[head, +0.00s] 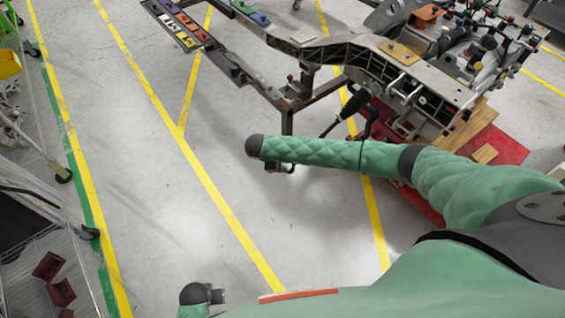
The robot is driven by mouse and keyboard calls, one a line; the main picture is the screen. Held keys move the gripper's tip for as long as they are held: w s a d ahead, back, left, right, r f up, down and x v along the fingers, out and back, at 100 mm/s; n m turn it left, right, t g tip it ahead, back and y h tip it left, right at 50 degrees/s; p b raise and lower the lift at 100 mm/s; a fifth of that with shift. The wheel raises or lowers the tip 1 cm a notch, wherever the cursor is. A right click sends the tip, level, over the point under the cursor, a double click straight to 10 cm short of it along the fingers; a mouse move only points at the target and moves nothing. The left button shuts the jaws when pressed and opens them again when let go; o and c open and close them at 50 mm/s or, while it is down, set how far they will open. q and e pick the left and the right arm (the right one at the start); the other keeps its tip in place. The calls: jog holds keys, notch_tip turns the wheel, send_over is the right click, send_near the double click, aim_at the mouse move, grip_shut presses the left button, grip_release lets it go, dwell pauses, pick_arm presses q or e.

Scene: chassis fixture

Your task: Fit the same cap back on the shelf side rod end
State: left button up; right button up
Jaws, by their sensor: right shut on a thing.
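The chassis (425,92) stands at the upper right. A dark rod with a black ribbed boot (353,104) reaches down-left from it on the side facing the shelf; its thin end (325,134) comes close to my right forearm in the picture. My right gripper (280,168) hangs below the tip of my green right arm, left of and below that rod end and apart from it. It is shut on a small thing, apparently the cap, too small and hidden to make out. My left arm's dark joint (196,293) shows at the bottom edge; its fingers cannot be made out.
A dark metal frame (287,101) carries the chassis, with coloured trays (182,31) at its far left. A red base (500,147) lies under the chassis. A wire shelf (42,262) with dark red parts stands at the left. The yellow-lined floor between is clear.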

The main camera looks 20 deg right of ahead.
jog(key=shift+x, duration=0.9)
jog(key=shift+a+p, duration=0.1)
jog(key=shift+p, duration=0.55)
dwell(1.7)
jog(key=o, duration=1.4)
jog(key=shift+c, duration=0.2)
jog(key=p+v, duration=0.6)
jog(key=v, duration=0.1)
jog(key=shift+f, duration=0.1)
